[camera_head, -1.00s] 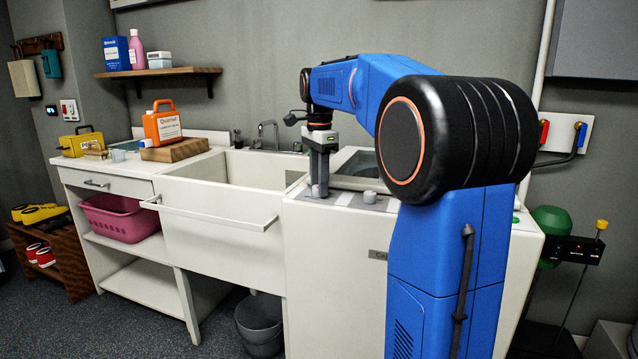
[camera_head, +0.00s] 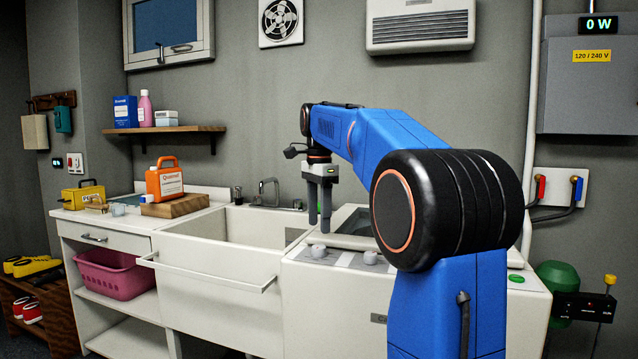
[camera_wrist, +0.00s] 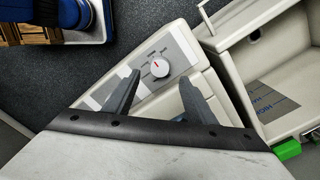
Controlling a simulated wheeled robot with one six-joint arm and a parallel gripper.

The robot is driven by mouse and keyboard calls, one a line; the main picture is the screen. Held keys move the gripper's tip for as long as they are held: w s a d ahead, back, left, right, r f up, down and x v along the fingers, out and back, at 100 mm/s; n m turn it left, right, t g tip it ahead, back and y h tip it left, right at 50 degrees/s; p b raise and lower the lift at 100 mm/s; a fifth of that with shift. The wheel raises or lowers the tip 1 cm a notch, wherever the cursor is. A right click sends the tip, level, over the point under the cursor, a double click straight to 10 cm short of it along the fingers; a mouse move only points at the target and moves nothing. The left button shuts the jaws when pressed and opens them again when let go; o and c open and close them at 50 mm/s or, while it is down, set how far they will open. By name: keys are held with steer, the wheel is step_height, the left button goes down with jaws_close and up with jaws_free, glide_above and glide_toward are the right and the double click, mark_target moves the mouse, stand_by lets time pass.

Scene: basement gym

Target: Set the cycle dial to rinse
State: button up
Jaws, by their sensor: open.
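The washer (camera_head: 330,300) stands right of the sink, with two pale round dials on its grey control strip. The left dial (camera_head: 319,252) is uncovered and the right dial (camera_head: 370,257) sits beside it. My gripper (camera_head: 319,222) points down just above the left dial, open and empty, with a gap below the fingertips. In the wrist view, a white dial (camera_wrist: 160,68) with a red pointer mark shows between the fingers. The mark points toward the upper left of that picture. The printing around it is too small to read, so I cannot tell its setting.
The sink basin (camera_head: 245,232) lies left of the washer, with a bar handle on its front. An orange bottle (camera_head: 165,180) stands on a wooden block on the left counter. A wall shelf (camera_head: 170,130) is behind.

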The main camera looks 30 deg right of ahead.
step_height(320, 180, up, 11)
steer(key=shift+f, duration=0.2)
stand_by(0.6)
steer(key=s+a+f+n+t, duration=0.1)
steer(key=s+a+f+n, duration=0.4)
steer(key=s+f, duration=0.5)
steer(key=s+a+f+n+t, duration=0.2)
steer(key=s+a+f+n, duration=0.3)
steer(key=f, duration=1)
steer(key=s+a+f+n+t, duration=0.1)
steer(key=s+a+f+n, duration=0.5)
steer(key=s+f+n, duration=0.3)
steer(key=s+f, duration=0.3)
steer(key=s, duration=0.3)
steer(key=shift+f+t, duration=0.25)
steer(key=shift+t, duration=0.15)
steer(key=shift+s+a, duration=0.1)
